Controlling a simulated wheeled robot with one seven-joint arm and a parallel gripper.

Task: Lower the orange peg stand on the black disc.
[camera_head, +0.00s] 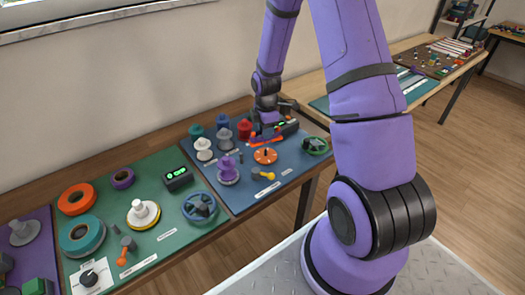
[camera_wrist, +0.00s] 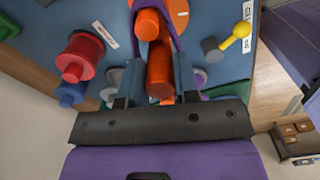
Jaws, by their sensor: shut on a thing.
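My gripper (camera_head: 268,131) is low over the blue mat in the head view. In the wrist view its two fingers (camera_wrist: 160,74) are closed on an orange cylindrical piece, the orange peg stand (camera_wrist: 159,68). A second rounded orange part (camera_wrist: 147,25) shows just beyond it, with purple edges around it; I cannot tell whether the two are joined. An orange disc (camera_head: 265,156) with a dark centre lies on the mat in front of my gripper. I cannot make out a separate black disc; it may be hidden beneath the gripper. Whether the held piece touches anything below is hidden.
Red (camera_wrist: 80,57) and blue (camera_wrist: 70,95) spools stand beside my gripper.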

